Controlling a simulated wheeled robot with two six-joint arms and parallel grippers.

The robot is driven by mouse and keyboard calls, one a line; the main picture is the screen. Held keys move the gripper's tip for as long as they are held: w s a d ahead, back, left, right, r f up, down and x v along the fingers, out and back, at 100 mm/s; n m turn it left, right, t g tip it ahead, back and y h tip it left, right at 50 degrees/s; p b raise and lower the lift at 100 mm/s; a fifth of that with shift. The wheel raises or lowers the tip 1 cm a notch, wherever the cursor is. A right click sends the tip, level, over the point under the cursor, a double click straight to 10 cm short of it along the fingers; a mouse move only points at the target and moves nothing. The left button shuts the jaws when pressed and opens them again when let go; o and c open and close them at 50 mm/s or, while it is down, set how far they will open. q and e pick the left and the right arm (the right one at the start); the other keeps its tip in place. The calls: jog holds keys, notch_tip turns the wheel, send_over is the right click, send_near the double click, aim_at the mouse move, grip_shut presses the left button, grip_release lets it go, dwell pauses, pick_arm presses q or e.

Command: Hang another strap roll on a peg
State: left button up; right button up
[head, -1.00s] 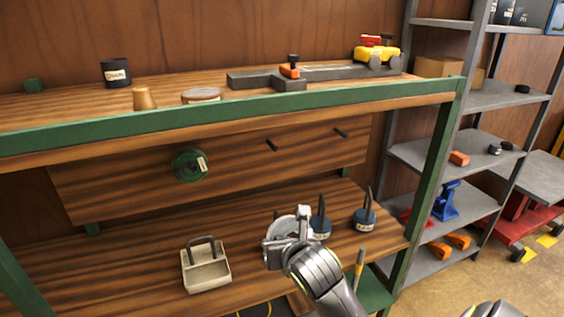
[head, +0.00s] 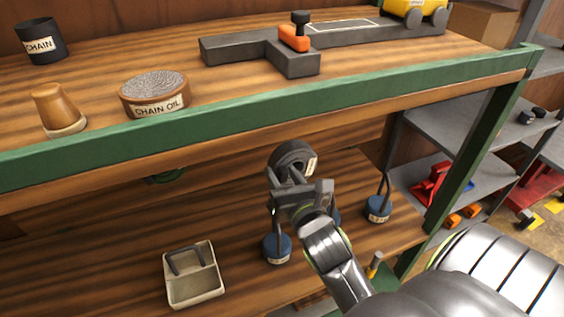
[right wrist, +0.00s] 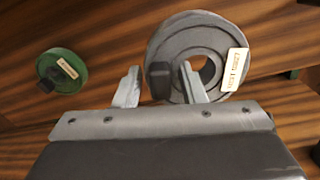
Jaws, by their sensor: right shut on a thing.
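My right gripper (head: 290,185) is shut on a grey strap roll (head: 294,154) and holds it up in front of the back board, just below the upper shelf's front edge. In the right wrist view, one finger of the gripper (right wrist: 160,88) is in the hole of the grey roll (right wrist: 222,35) and the other is outside its rim. A dark piece shows between the fingers; I cannot tell whether it is a peg. A green roll (right wrist: 68,82) hangs on the board to the left; in the head view the shelf mostly hides it. My left gripper is not in view.
The upper shelf's green front rail (head: 260,113) is close above the roll. Blue weighted tools (head: 277,249) and a beige caddy (head: 193,279) stand on the lower shelf. A chain oil tin (head: 155,95) and a vise-like grey block stand above.

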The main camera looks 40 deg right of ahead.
aim_at(275, 164)
jog(key=shift+w+a+r, duration=0.2)
jog(key=shift+r, duration=0.1)
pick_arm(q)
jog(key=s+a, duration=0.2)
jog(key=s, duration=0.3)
pick_arm(e)
jog(key=shift+w+d+f, duration=0.1)
jog(key=shift+w, duration=0.25)
jog(key=shift+b+x, duration=0.5)
jog(key=shift+x, duration=0.85)
jog(key=shift+w, duration=0.25)
pick_arm(q)
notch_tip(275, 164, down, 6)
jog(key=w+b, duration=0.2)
jog(key=b, duration=0.3)
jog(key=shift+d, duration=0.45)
pick_arm(e)
jog(key=x, duration=0.9)
jog(key=shift+w+f, duration=0.25)
jog(key=shift+f, duration=0.05)
